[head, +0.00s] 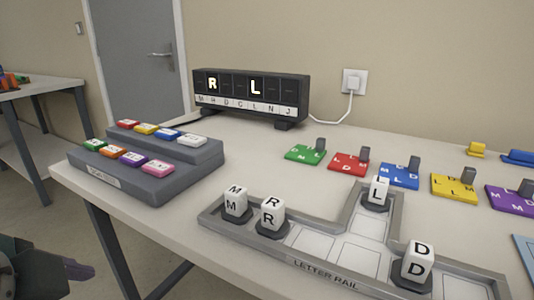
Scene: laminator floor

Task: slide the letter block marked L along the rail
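The white block marked L (379,190) stands upright on a dark base at the far end of the short side branch of the grey letter rail (300,262). In the main channel, the M block (235,201) and R block (270,213) stand side by side at the left end. The D block (418,261) stands toward the right. Empty pale squares lie between R and D and in the branch below L. Part of what looks like my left gripper (62,269) shows at the lower left edge, away from the rail; its fingers cannot be made out.
A black display (251,95) at the back shows lit R and L. A grey stepped rack (178,187) with coloured tiles stands left. Coloured letter cards (348,163) with grey tabs line the table behind the rail. A white cable runs from the display to the wall socket (354,82).

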